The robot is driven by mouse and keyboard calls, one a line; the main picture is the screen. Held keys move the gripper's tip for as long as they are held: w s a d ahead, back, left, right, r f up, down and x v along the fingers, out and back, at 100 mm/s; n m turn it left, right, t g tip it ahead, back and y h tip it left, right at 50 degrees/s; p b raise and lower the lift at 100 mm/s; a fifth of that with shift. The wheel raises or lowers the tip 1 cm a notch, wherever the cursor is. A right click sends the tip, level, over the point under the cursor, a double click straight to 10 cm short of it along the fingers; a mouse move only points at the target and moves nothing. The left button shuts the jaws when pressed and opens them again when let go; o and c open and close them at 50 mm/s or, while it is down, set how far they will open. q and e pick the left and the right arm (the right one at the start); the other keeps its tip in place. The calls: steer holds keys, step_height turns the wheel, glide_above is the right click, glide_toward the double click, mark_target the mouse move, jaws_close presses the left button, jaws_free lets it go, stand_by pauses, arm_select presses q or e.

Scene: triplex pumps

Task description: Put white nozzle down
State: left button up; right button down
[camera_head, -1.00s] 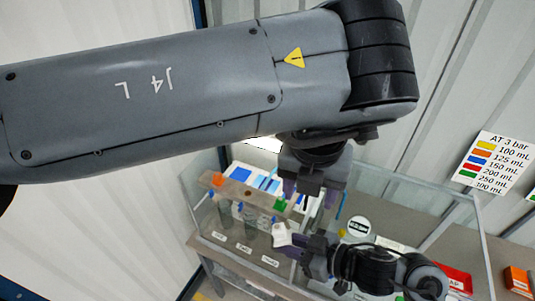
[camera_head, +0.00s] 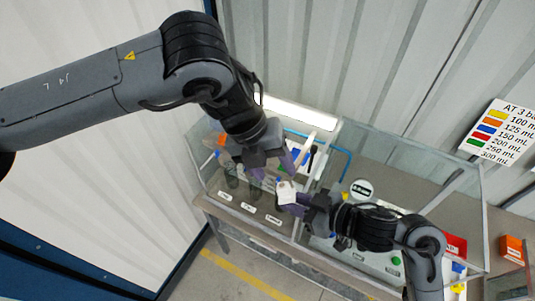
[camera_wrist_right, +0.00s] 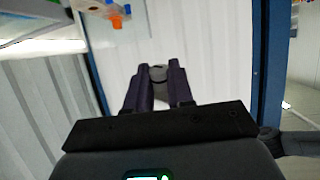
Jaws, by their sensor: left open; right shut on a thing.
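The white nozzle (camera_head: 286,191) is a small white block-like piece. My right gripper (camera_head: 291,205) is shut on it and holds it up near the front edge of the glass-walled bench. In the right wrist view a pale grey-white piece (camera_wrist_right: 157,74) sits between the purple fingers (camera_wrist_right: 156,88) of that gripper, in front of a white wall. My left gripper (camera_head: 277,168) is open, pointing down just above and behind the nozzle in the picture. I cannot tell whether its fingers touch anything.
Clear containers (camera_head: 243,188) stand at the bench's left, behind white labels (camera_head: 248,208). A glass partition runs beside the right gripper. An orange box (camera_head: 512,247) stands far right.

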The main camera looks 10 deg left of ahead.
mark_target(286, 189)
arm_select(q)
steer(key=x, duration=0.8)
steer(key=shift+f, duration=0.1)
steer(key=shift+d, duration=0.15)
jaws_close()
arm_select(e)
steer(key=shift+a, duration=0.1)
steer(key=c, duration=1)
jaws_free()
steer(key=shift+c, duration=0.2)
steer(key=shift+o, duration=0.7)
